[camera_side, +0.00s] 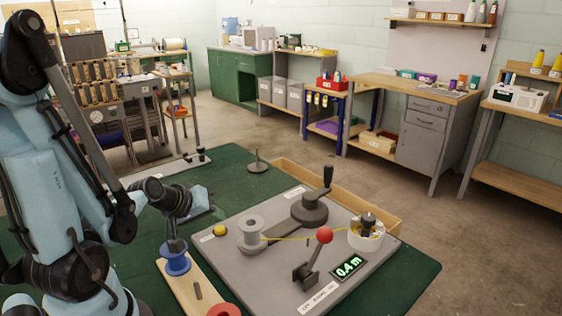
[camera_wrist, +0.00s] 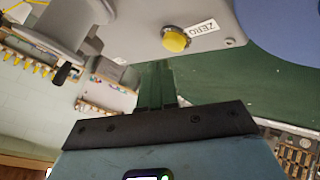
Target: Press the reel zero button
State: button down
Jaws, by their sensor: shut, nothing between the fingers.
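In the side view my wrist is left of the button, above the blue spool, and the fingers are hard to make out. The digital display (camera_side: 347,267) reads 0.4 m.
A grey reel (camera_side: 251,236), a black-handled crank (camera_side: 308,209) and a red-knobbed lever (camera_side: 323,236) stand on the panel. A blue spool (camera_side: 175,260) and a red spool (camera_side: 224,310) sit on a wooden strip at the left.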

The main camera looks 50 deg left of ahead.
aim_at(216, 230)
dwell(0.3)
jog(key=shift+r, duration=2.5)
jog(key=d+r+m+g+h, duration=0.2)
jog(key=d+r+m, duration=0.2)
jog(key=d+m, duration=0.7)
jog(key=shift+w+d, duration=0.45)
jog(key=shift+d, duration=0.8)
jog(key=shift+m, duration=0.3)
